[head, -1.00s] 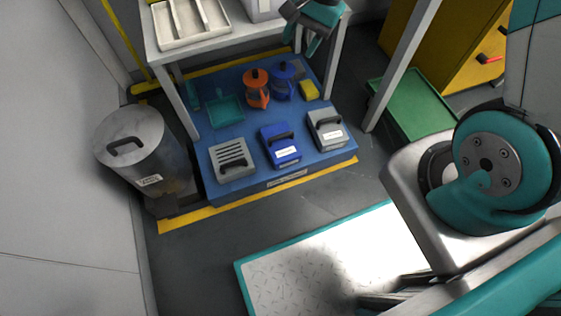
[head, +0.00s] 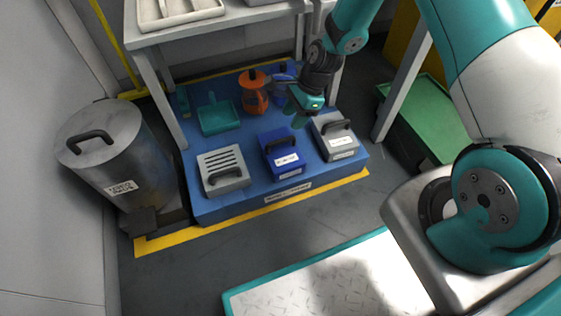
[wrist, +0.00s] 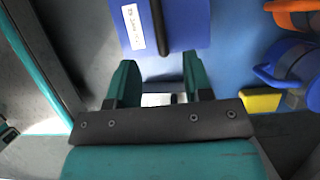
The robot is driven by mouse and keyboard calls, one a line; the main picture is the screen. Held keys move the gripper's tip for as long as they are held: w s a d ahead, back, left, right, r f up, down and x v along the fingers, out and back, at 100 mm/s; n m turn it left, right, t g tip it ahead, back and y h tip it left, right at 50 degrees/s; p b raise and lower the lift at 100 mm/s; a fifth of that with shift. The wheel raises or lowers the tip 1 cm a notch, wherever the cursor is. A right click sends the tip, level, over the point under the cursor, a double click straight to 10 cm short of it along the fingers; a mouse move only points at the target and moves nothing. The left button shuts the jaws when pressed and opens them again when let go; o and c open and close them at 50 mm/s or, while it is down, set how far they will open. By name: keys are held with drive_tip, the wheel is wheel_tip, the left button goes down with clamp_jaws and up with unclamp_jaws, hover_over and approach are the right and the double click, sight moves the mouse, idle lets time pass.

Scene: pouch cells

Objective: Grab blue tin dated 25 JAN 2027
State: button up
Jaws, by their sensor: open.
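The blue tin (head: 284,160) has a dark handle and a white label and sits at the front middle of the blue platform. Its label is too small to read in the head view. In the wrist view a blue tin (wrist: 188,28) fills the top middle, its label sideways, seeming to read "25 JAN" with the rest unclear. My gripper (head: 303,118) is open and empty, above the platform and behind the blue tin. In the wrist view my gripper's fingers (wrist: 158,82) stand apart just below the tin's edge, not around its handle.
Behind are an orange jug (head: 253,95), a teal dustpan (head: 217,118) and a partly hidden blue jug (head: 282,76). A yellow block (wrist: 262,100) shows in the wrist view. Table legs flank the platform.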

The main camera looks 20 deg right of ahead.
sight(282, 139)
drive_tip(key=b+x, duration=0.2)
drive_tip(key=x, duration=0.2)
drive_tip(key=shift+a+f, duration=0.15)
drive_tip(key=shift+f, duration=0.2)
drive_tip(key=b+x, duration=0.4)
drive_tip(key=shift+s+f, duration=0.1)
drive_tip(key=shift+f, duration=0.1)
drive_tip(key=shift+a+f+b, duration=0.3)
drive_tip(key=shift+f+b, duration=0.05)
drive_tip(key=shift+b, duration=0.15)
drive_tip(key=shift+r, duration=0.1)
clamp_jaws()
idle(0.4)
